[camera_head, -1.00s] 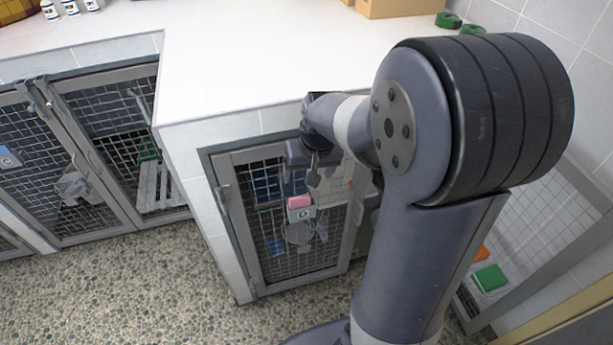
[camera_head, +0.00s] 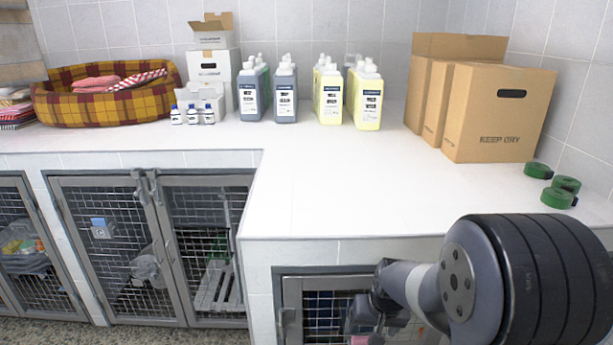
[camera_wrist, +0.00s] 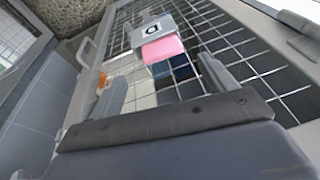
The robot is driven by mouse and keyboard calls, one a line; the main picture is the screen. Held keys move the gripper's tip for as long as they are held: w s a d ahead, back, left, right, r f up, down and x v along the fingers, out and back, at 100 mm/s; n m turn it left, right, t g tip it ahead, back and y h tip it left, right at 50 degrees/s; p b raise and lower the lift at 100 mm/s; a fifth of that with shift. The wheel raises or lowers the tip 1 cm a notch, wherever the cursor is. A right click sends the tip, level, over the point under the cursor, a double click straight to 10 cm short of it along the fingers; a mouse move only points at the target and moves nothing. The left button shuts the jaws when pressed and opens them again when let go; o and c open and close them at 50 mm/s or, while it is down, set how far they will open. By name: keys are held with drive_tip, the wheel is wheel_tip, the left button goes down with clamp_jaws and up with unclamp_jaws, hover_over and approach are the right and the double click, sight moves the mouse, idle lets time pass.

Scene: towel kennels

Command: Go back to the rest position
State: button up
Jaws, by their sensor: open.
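My gripper (camera_wrist: 165,88) shows in the wrist view, its two fingers apart with nothing between them. It faces the mesh door of the corner kennel (camera_head: 290,310), where a grey label holder with a black mark (camera_wrist: 152,30) and a pink piece (camera_wrist: 163,48) sit on the mesh. In the head view my arm fills the lower right, and the gripper's fingertips are not clear there. That kennel door appears shut in the head view, and its lower part is cut off by the frame.
The white counter (camera_head: 330,195) is above the kennels. Kennels with mesh doors (camera_head: 125,250) stand at the left. The counter's middle is clear.

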sight(366, 337)
drive_tip(key=x, duration=0.3)
drive_tip(key=shift+w+f, duration=0.1)
drive_tip(key=shift+f, duration=0.2)
drive_tip(key=shift+r, duration=0.2)
